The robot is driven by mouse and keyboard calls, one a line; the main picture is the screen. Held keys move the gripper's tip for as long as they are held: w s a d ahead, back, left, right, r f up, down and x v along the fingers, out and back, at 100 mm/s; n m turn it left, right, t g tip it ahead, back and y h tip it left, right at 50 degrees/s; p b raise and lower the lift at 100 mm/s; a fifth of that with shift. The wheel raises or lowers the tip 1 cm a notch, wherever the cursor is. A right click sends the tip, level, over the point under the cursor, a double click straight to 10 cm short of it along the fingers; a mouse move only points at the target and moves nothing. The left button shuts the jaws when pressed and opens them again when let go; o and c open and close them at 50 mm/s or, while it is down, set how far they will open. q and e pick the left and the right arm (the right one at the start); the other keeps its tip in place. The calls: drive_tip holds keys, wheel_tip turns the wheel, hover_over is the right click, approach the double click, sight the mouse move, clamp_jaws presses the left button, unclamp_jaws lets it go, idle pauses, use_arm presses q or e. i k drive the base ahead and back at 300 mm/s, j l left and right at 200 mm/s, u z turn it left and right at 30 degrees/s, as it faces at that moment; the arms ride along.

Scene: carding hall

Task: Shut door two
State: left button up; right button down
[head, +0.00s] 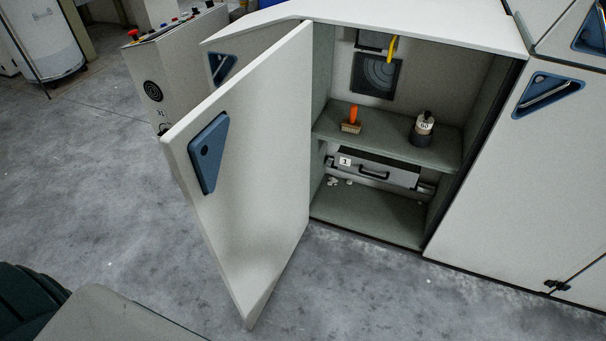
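A white cabinet door (254,170) stands wide open, hinged on the left side of the cabinet opening and swung out toward me. A blue plate with a dark round spot (208,153) sits near its free edge. I see no number on this door, so I cannot tell from a label whether it is door two. To the right, another white door panel (530,185) with a blue recessed handle (547,93) is shut. Neither of my grippers is in view.
Inside the open cabinet, a shelf (385,136) holds an orange-handled brush (352,120) and a dark-and-white bottle (422,130). A control console (165,75) stands at the back left. The grey floor (120,200) left of the door is clear.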

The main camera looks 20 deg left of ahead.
sight(240, 160)
drive_tip(key=j+z, duration=0.25)
drive_tip(key=j, duration=0.75)
drive_tip(key=k+j+z, duration=0.1)
drive_tip(key=j+z, duration=0.2)
drive_tip(key=j, duration=1.45)
drive_tip(key=k, duration=0.05)
